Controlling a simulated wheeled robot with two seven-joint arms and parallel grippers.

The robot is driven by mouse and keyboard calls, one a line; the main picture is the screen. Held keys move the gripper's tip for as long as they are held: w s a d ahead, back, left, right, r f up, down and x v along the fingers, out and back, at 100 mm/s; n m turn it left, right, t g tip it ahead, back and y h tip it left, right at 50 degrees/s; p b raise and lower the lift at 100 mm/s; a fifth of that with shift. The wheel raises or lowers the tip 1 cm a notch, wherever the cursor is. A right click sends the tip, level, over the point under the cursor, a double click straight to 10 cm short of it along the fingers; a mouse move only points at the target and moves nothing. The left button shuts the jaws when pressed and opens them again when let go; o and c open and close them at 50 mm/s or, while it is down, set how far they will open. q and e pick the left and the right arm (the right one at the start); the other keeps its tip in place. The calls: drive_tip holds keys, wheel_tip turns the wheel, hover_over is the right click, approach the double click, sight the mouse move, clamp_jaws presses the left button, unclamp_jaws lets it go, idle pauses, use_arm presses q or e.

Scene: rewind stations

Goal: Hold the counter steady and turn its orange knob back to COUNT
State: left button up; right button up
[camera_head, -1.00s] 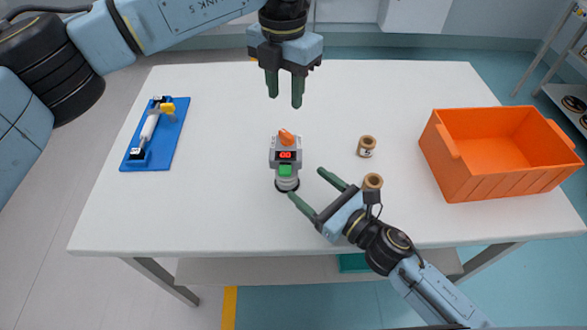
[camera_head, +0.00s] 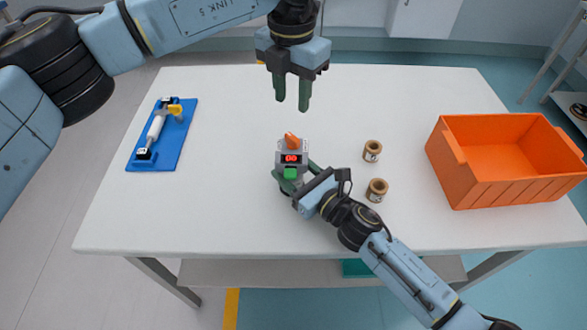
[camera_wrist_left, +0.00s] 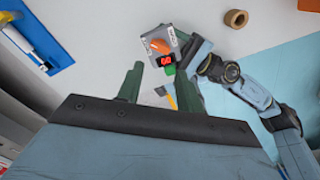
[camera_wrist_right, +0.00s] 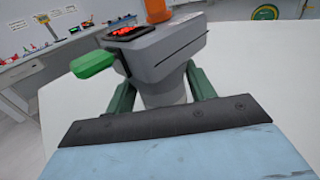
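The counter (camera_head: 279,158) is a grey box with a red display and a green button (camera_head: 290,173), upright on a round stand on the white table. Its orange knob (camera_head: 292,140) is on top; in the left wrist view the knob (camera_wrist_left: 157,46) sits between printed labels too small to read. My right gripper (camera_head: 293,168) is low at the counter, its open fingers on either side of the stand (camera_wrist_right: 165,92), with no clear grip showing. My left gripper (camera_head: 292,103) is open and empty, pointing down, above and behind the counter.
A blue board (camera_head: 180,140) with a syringe-like device lies at the left. Two small brown spools or jars (camera_head: 372,151) (camera_head: 377,190) stand right of the counter, the nearer one close to my right wrist. An empty orange crate (camera_head: 510,190) is at the right.

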sight(292, 137)
use_arm(q)
drive_tip(key=shift+c, duration=0.2)
use_arm(e)
drive_tip(key=c, duration=0.7)
use_arm(q)
wheel_tip(292, 137, down, 10)
drive_tip(key=n, duration=1.5)
drive_tip(key=shift+n, duration=0.4)
clamp_jaws()
